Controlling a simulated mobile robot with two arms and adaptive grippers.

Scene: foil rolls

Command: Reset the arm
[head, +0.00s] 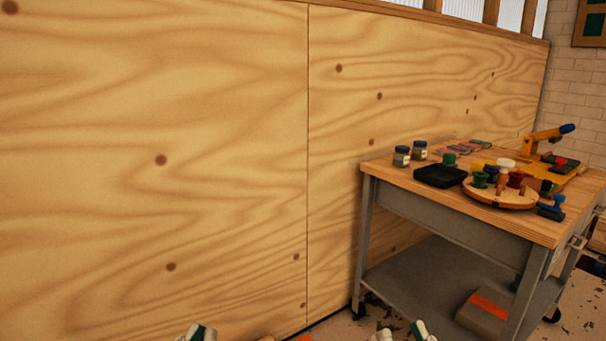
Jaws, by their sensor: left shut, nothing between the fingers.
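My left gripper (199,333) shows only as a white and dark green tip at the bottom edge of the head view. It is shut and holds nothing that I can see. My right gripper (402,334) also just enters at the bottom edge, further right, in front of the workbench's lower left leg. Its fingertips are mostly cut off by the frame, so I cannot tell if it is open or shut. Both grippers are low and apart from the workbench top.
A workbench (400,178) stands at the right, holding jars, a black tray (440,176), a round wooden stand (497,201) and a yellow tool (545,137). A box with an orange stripe (484,312) lies on its lower shelf. A plywood wall (200,110) fills the left.

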